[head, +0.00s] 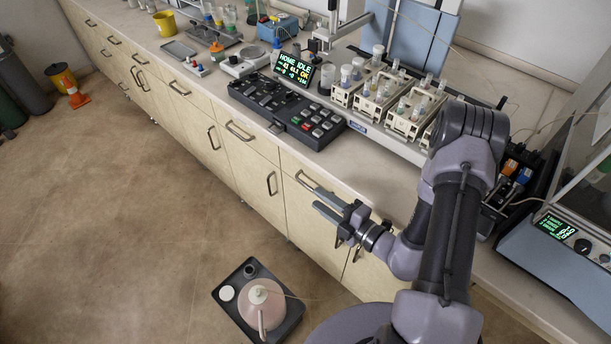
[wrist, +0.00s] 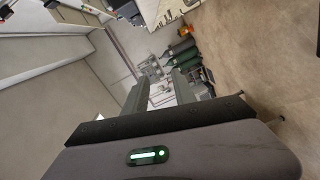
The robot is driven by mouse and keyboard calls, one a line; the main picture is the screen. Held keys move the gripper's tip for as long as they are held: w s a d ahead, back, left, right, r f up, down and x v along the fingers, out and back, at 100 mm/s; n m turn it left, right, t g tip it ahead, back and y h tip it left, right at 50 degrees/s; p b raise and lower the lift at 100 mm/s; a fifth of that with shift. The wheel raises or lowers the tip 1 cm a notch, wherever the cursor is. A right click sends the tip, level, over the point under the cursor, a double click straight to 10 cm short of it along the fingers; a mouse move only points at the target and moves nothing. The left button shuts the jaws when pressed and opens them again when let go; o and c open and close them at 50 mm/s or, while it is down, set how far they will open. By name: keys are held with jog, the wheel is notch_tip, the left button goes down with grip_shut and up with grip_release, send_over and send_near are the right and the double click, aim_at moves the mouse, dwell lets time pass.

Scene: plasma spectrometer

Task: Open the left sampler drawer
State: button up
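Cream drawer fronts with dark bar handles run along the top of the bench, and all look shut. One drawer (head: 290,166) with a handle (head: 303,179) is beside my gripper, below the front of the sampler. Another drawer (head: 262,145) with a handle (head: 240,131) is to its left, below the keypad console. I cannot tell for sure which one is the left sampler drawer. My gripper (head: 317,199) is open and empty, its fingers pointing left close to the nearer handle; contact cannot be told. The open fingers also show in the wrist view (wrist: 160,80).
The sampler (head: 377,135) with several vial racks and the keypad console (head: 287,112) stand on the bench. Cupboard doors are below the drawers. A tray (head: 230,298) with a pinkish bottle (head: 262,297) is on the floor near my base.

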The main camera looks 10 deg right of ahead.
aim_at(311, 188)
jog(key=s+d+f+m+t+h, duration=0.1)
jog(key=d+f+m+h, duration=0.2)
jog(key=f+m, duration=0.15)
jog(key=s+d+f+m+h, duration=0.1)
jog(key=d+f+m+h, duration=0.15)
jog(key=f, duration=0.25)
jog(key=b+x, duration=0.1)
jog(key=x, duration=0.4)
jog(key=b+x, duration=0.1)
jog(key=x, duration=0.5)
jog(key=a+b+x, duration=0.1)
jog(key=b+x, duration=0.1)
jog(key=x, duration=0.4)
jog(key=shift+s, duration=0.15)
grip_shut()
